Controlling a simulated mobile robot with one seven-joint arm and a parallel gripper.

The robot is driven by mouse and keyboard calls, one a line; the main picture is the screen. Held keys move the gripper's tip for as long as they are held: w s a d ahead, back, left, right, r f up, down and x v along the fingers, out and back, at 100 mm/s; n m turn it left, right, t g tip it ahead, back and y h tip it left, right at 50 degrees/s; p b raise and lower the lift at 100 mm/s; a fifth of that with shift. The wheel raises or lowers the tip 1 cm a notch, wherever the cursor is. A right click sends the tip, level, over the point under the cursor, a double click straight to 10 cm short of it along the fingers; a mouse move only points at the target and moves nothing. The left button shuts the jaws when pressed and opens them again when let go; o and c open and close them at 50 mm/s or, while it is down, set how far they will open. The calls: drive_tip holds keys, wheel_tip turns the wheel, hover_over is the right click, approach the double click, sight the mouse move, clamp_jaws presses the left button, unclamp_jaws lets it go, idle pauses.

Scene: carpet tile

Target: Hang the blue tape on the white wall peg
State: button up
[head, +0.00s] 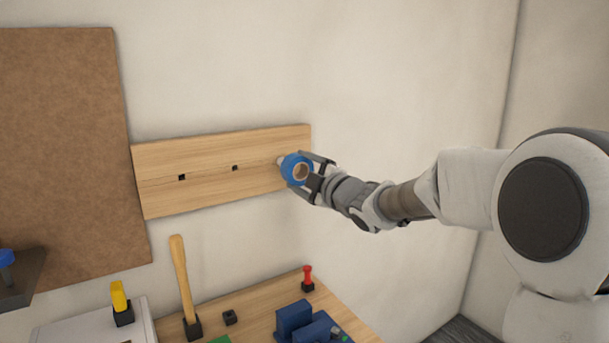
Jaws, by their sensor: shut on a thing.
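The blue tape (290,163) is a roll with a tan core, in the head view at the right end of a wooden wall board. My gripper (315,176) is shut on the roll from its right side. A small pale piece (280,160) shows at the roll's left edge, against the board; it looks like part of the white wall peg. The roll hides most of it. I cannot tell whether the roll is around the peg or in front of it.
The wooden board (207,188) also bears two small dark pegs (182,177) (235,168). A brown panel (60,150) is at left. Below, a wooden worktop (262,312) holds a wooden-handled tool (181,275), a red-topped item (307,277) and blue blocks (294,317).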

drive_tip(key=shift+x, duration=2.9)
drive_tip(key=shift+w+a, duration=0.1)
drive_tip(key=shift+f+b, duration=0.6)
drive_tip(key=shift+b, duration=0.25)
drive_tip(key=o, duration=1.2)
